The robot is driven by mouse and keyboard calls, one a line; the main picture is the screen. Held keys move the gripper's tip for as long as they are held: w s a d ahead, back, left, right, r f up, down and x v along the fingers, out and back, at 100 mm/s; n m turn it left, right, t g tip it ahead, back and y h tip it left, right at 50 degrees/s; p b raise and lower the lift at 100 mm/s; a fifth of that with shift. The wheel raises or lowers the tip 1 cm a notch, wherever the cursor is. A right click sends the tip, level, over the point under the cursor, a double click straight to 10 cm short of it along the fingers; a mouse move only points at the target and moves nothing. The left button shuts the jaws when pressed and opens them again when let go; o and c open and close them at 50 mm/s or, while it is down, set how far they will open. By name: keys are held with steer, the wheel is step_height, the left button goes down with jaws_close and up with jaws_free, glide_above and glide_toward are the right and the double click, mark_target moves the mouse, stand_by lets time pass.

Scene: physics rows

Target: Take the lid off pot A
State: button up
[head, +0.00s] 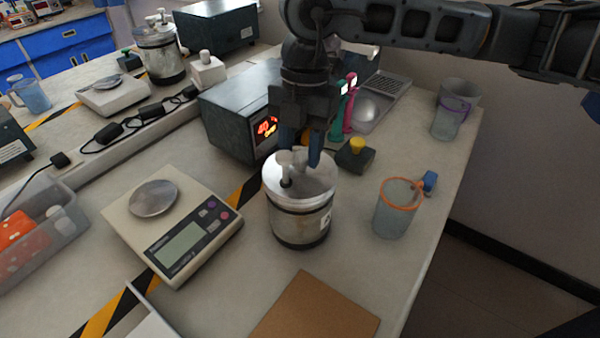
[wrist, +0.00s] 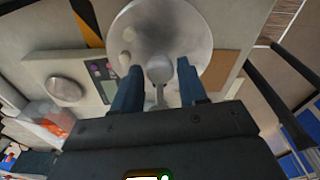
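A metal pot (head: 300,222) with a dark base stands on the near bench. Its label is too small to read for certain. Its shiny round lid (head: 318,184) is on top and also fills the upper middle of the wrist view (wrist: 180,30). My gripper (head: 300,158) points down at the lid from above. In the wrist view my gripper's two blue fingers (wrist: 159,67) stand apart, one on each side of the lid's pale round knob (wrist: 158,70). Narrow gaps show beside the knob, so it does not look pinched. A second lidded pot (head: 162,62) stands at the back left.
A scale (head: 172,222) stands left of the pot and a beaker with an orange rim (head: 398,208) right of it. A lit power box (head: 240,115) and a dark block with a yellow knob (head: 356,155) stand behind. A brown board (head: 315,310) lies in front.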

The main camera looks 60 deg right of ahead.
jaws_close()
steer(key=shift+r, duration=0.2)
stand_by(0.4)
